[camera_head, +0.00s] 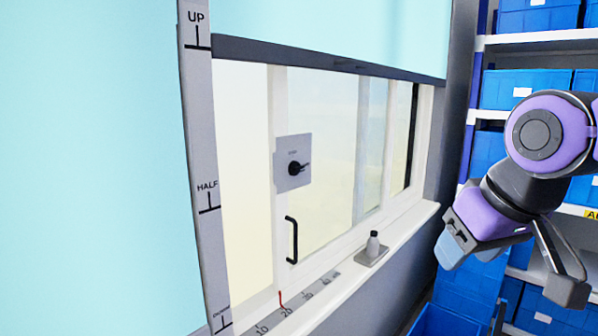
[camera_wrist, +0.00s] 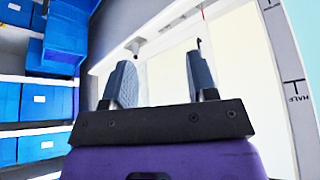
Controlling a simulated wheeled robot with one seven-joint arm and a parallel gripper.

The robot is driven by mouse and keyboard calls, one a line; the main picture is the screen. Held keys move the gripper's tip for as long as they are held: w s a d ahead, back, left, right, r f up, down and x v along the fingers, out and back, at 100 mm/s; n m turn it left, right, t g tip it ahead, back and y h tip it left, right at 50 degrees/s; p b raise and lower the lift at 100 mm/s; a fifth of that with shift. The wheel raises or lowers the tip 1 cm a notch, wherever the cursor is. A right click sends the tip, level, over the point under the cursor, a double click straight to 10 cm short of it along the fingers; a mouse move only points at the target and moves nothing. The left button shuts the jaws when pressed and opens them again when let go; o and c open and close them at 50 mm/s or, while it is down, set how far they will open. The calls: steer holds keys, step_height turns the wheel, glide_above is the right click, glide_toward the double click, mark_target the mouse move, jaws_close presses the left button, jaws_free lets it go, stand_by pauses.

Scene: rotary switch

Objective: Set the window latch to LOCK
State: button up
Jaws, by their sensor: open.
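The window latch (camera_head: 293,168) is a black rotary knob with a short lever on a light grey square plate (camera_head: 292,178), fixed to the window frame. The lever points to the right in the head view. The lettering on the plate is too small to read. My gripper (camera_head: 510,275) is at the right of the head view, well apart from the latch. In the wrist view my gripper (camera_wrist: 160,85) has its two fingers spread with nothing between them. I cannot make out the latch in the wrist view.
A black handle (camera_head: 292,240) sits below the latch. A strip marked UP and HALF (camera_head: 205,180) stands left. Shelves of blue bins (camera_head: 540,90) are behind my arm.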

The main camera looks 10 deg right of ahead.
steer(key=shift+o, duration=1.4)
steer(key=w+d+r+t, duration=0.1)
steer(key=w+t, duration=0.1)
steer(key=w, duration=0.5)
steer(key=w+d+r+t+h, duration=0.1)
steer(key=w, duration=0.6)
steer(key=shift+d+r+t, duration=0.25)
steer(key=shift+d+t, duration=0.15)
steer(key=n+t+y, duration=0.6)
steer(key=n+y, duration=0.1)
steer(key=y, duration=0.4)
glide_toward(300, 169)
steer(key=x, duration=1)
steer(key=shift+d, duration=0.1)
steer(key=c, duration=0.9)
